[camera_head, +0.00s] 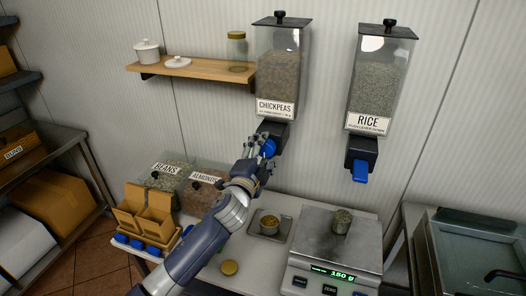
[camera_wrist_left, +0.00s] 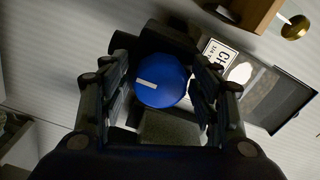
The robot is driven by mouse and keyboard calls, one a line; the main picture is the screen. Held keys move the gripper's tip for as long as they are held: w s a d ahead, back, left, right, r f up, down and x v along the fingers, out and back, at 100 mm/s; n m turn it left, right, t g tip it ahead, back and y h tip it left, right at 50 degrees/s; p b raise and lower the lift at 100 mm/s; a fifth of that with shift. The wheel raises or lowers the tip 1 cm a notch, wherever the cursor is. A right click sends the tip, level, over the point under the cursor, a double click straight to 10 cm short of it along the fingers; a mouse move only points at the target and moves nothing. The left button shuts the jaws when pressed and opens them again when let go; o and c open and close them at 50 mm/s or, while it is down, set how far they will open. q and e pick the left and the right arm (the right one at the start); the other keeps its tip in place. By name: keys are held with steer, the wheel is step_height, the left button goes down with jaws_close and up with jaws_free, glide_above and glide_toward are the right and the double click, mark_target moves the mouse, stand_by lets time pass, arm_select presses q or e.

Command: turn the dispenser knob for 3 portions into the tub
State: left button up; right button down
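The chickpeas dispenser (camera_head: 277,75) hangs on the wall, filled with grain. Its blue round knob (camera_head: 269,148) shows in the left wrist view (camera_wrist_left: 160,80) with a pale bar mark tilted slightly from level. My left gripper (camera_head: 262,150) is at this knob, with one finger on each side; it looks open, with small gaps beside the knob. A small tub (camera_head: 269,229) with yellowish contents stands on a metal tray below the dispenser. Another small tub (camera_head: 341,222) with greyish contents stands on the scale (camera_head: 335,250), which reads 150 g. My right gripper is not in view.
The rice dispenser (camera_head: 379,80), with a blue handle, hangs to the right. Bins marked beans (camera_head: 167,178) and almonds (camera_head: 205,187), a cardboard box (camera_head: 146,212) and a round lid (camera_head: 229,267) are on the counter. A wooden shelf (camera_head: 190,67) is at upper left.

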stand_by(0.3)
arm_select(q)
steer(key=shift+s+a+f, duration=0.1)
steer(key=shift+s+a, duration=0.1)
steer(key=shift+s, duration=0.35)
steer(key=v, duration=1)
steer(key=shift+s+a, duration=0.15)
steer(key=shift+s, duration=0.25)
